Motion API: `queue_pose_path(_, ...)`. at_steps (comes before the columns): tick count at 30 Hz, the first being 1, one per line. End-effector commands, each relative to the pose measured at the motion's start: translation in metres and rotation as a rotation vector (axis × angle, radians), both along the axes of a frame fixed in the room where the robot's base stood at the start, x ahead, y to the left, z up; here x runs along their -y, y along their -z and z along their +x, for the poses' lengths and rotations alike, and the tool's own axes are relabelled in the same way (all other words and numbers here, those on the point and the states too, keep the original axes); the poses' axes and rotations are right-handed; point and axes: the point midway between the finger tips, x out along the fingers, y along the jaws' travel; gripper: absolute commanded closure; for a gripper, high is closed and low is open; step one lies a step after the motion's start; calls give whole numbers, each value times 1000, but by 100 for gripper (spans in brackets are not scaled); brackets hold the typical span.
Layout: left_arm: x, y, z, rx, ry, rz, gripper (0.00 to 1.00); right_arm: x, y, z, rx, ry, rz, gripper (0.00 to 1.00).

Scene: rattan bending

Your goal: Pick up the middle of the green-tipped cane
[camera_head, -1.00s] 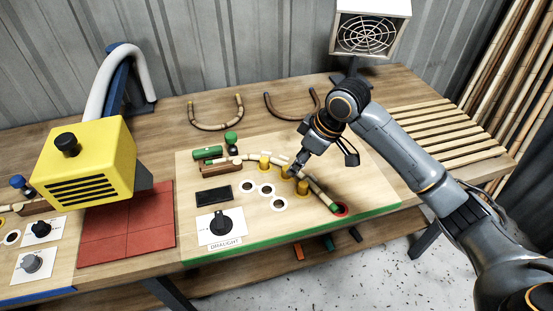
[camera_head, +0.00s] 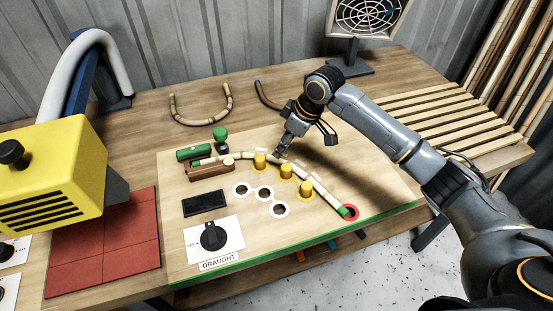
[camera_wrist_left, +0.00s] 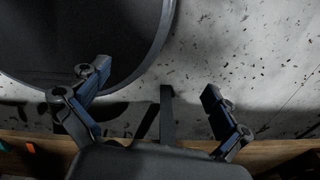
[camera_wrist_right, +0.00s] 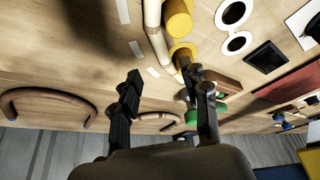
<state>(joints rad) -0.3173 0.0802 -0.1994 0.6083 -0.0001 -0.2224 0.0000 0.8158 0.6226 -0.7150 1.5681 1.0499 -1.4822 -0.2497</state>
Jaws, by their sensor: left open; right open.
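The green-tipped cane (camera_head: 323,190) is pale and jointed. It runs from the brown block (camera_head: 212,171) along the far side of the yellow pegs (camera_head: 285,171), and its right green tip lies at the red ring (camera_head: 352,212). My right gripper (camera_head: 280,151) is open and empty, close to the far side of the cane near the pegs. In the right wrist view, the cane (camera_wrist_right: 153,30) and a yellow peg (camera_wrist_right: 178,18) show beyond the spread fingers (camera_wrist_right: 160,82). My left gripper (camera_wrist_left: 155,85) is open and empty, with floor beneath it.
A draught dial (camera_head: 213,236) and black pad (camera_head: 205,203) are in front. Bent canes (camera_head: 200,118) lie behind the board. A yellow machine (camera_head: 50,180) stands left, a fan (camera_head: 368,20) behind.

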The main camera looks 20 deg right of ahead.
Motion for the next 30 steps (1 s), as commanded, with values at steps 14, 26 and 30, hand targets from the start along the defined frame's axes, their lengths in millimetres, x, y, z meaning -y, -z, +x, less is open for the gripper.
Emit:
queue_pose_path(14, 2, -14, 29, 44, 0, -4, 0, -10, 52, 4, 1, -1, 0, 55)
queue_pose_path(26, 1, -13, 18, 26, 1, -3, 0, -10, 54, 5, 2, -1, 0, 83)
queue_pose_path(30, 1, -13, 18, 27, 1, -3, 0, -10, 54, 5, 2, -1, 0, 100)
